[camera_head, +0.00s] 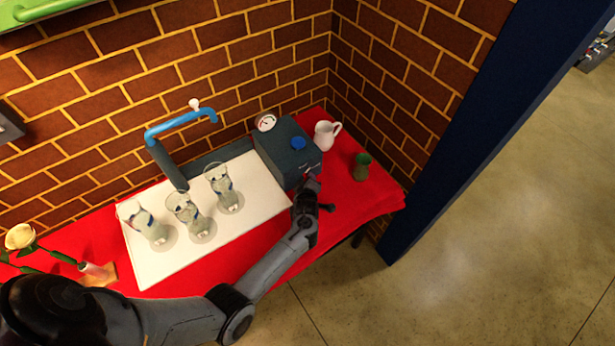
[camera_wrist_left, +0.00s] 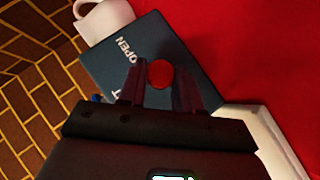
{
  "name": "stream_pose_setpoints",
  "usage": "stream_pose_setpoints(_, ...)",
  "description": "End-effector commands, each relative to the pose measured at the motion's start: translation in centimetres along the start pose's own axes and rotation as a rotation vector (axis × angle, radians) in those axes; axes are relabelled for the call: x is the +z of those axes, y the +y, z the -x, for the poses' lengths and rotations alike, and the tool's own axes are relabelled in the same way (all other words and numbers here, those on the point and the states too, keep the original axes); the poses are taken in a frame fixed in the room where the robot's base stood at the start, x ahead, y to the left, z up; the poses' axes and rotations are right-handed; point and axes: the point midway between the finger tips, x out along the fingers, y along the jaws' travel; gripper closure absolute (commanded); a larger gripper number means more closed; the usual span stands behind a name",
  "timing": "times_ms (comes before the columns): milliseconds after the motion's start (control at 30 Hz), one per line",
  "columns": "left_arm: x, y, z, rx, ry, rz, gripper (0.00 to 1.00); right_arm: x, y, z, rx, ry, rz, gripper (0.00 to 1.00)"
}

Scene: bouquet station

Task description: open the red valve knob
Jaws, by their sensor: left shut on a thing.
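The red valve knob (camera_wrist_left: 160,74) shows as a round red end between the fingers of my left gripper (camera_wrist_left: 162,90) in the left wrist view. It sits on a dark blue-grey box (camera_wrist_left: 112,62) whose face bears the word "OPEN". In the head view the same box (camera_head: 282,148) stands at the back right of the white board, and my left gripper (camera_head: 311,182) is at its front face. The gripper is shut on the knob, which its fingers hide in the head view. My right gripper is not in view.
Several glasses, one here (camera_head: 223,190), stand on the white board (camera_head: 160,268) left of the box, under a blue tap pipe (camera_head: 180,122). A white jug (camera_head: 325,135) and a green vase (camera_head: 362,168) stand right of it on the red cloth (camera_head: 372,200). Brick walls close the back.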

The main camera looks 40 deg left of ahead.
Motion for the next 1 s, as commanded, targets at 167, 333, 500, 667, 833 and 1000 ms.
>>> stream_pose_setpoints(167,0.1,0.6,0.1,-0.117,-0.002,-0.114,0.97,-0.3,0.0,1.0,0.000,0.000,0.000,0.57)
stream_pose_setpoints(333,0.2,0.6,-0.1,-0.230,0.000,-0.228,0.97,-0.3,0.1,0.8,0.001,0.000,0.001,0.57)
stream_pose_setpoints(500,0.3,0.6,-0.3,-0.339,0.000,-0.337,0.97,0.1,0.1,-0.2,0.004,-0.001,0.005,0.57)
stream_pose_setpoints(667,0.5,0.6,-0.4,-0.427,0.000,-0.427,0.97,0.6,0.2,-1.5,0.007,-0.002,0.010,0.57)
stream_pose_setpoints(833,0.4,0.7,-0.5,-0.499,0.001,-0.500,0.97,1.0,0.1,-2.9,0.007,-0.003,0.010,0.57)
stream_pose_setpoints(1000,0.4,0.8,-0.4,-0.546,0.001,-0.548,0.97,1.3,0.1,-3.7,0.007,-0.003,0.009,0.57)
